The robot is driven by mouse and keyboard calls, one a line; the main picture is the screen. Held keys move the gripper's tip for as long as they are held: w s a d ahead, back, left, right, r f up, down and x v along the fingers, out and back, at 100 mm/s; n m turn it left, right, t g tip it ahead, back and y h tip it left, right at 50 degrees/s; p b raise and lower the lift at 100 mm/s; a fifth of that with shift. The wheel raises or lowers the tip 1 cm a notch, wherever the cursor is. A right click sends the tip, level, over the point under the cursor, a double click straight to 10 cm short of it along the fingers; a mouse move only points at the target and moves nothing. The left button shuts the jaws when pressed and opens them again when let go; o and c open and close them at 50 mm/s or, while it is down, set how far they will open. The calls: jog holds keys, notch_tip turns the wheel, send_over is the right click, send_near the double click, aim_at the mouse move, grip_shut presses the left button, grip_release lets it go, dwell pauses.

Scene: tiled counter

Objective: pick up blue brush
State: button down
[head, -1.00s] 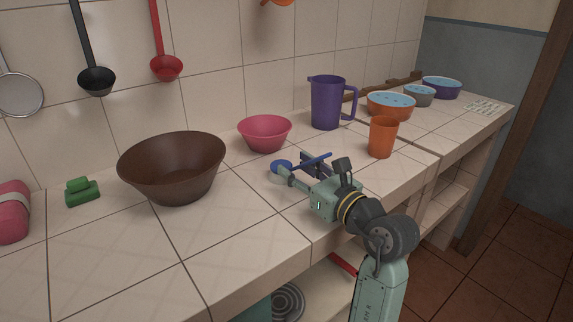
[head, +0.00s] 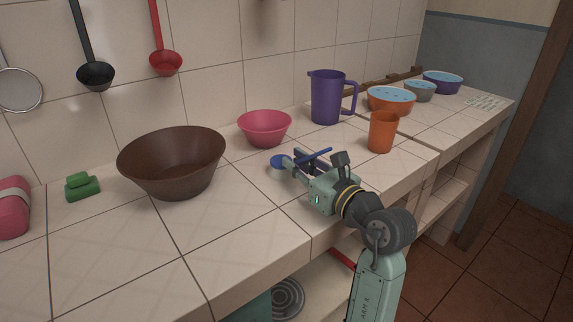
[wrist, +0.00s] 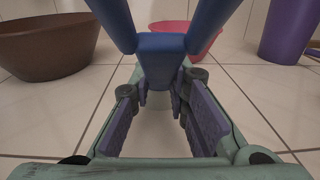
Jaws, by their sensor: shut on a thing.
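The blue brush (head: 279,161) is on the counter in front of the pink bowl in the head view. Its round blue head has a pale underside, and a blue handle slants up to the right. My gripper (head: 293,161) is shut on it from the near side. In the wrist view the blue brush (wrist: 160,48) sits at the tips of my gripper (wrist: 162,82), with two blue bars rising out of the top of the picture. The fingers hide part of the brush. I cannot tell whether it is clear of the counter.
A pink bowl (head: 265,129) stands just behind the brush, and a brown bowl (head: 173,165) is to the left. A purple pitcher (head: 327,98) and an orange cup (head: 383,132) stand to the right. The front left counter is clear.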

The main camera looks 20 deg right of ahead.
jog(key=shift+r, duration=0.1)
notch_tip(320, 180, up, 10)
jog(key=shift+f+b, duration=0.1)
jog(key=shift+b, duration=0.3)
dwell(0.3)
dwell(0.8)
